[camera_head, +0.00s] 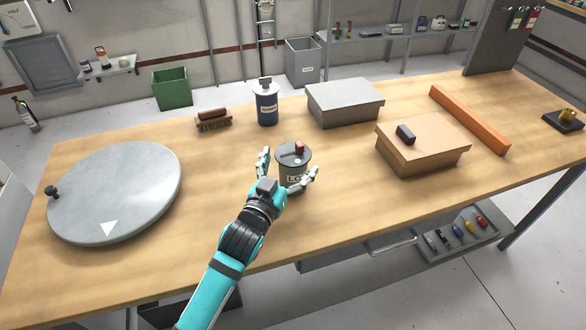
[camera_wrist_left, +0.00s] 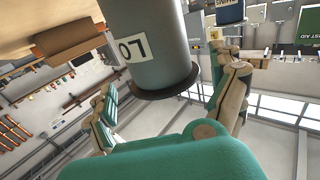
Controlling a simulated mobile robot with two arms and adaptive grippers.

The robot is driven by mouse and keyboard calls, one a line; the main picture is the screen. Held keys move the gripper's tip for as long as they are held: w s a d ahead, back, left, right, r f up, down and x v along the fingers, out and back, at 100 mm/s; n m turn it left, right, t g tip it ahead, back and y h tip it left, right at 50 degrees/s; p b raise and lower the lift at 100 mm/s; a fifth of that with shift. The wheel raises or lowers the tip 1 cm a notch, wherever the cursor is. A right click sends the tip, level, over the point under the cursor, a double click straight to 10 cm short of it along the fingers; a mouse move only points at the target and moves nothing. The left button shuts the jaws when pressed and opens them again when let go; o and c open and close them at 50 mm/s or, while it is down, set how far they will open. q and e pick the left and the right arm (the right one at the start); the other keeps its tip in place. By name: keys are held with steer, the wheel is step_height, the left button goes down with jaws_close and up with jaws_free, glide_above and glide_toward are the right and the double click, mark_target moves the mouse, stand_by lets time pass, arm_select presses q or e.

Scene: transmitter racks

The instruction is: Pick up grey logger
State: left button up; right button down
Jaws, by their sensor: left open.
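The grey logger (camera_head: 293,157) is a dark grey cylinder with a red knob on its lid and a white label whose visible letters begin "LO". It stands upright on the wooden table (camera_head: 340,203). My left gripper (camera_head: 289,168) is open around the logger, one finger on its left side and one on its right. In the left wrist view the logger (camera_wrist_left: 150,45) appears upside down between the spread fingers (camera_wrist_left: 170,100). I cannot tell whether a finger touches it. My right gripper is not in view.
A dark blue canister (camera_head: 267,106) stands behind the logger. A grey box (camera_head: 345,102) and a tan box (camera_head: 422,148) stand to the right, near an orange bar (camera_head: 468,118). A round grey disc (camera_head: 116,192) lies at left.

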mark_target(293, 153)
arm_select(q)
steer(key=x, duration=0.2)
steer(key=shift+w, duration=0.35)
steer(key=shift+w+d+f, duration=0.1)
steer(key=shift+w+d, duration=0.05)
steer(key=shift+w, duration=0.1)
steer(key=c, duration=1.2)
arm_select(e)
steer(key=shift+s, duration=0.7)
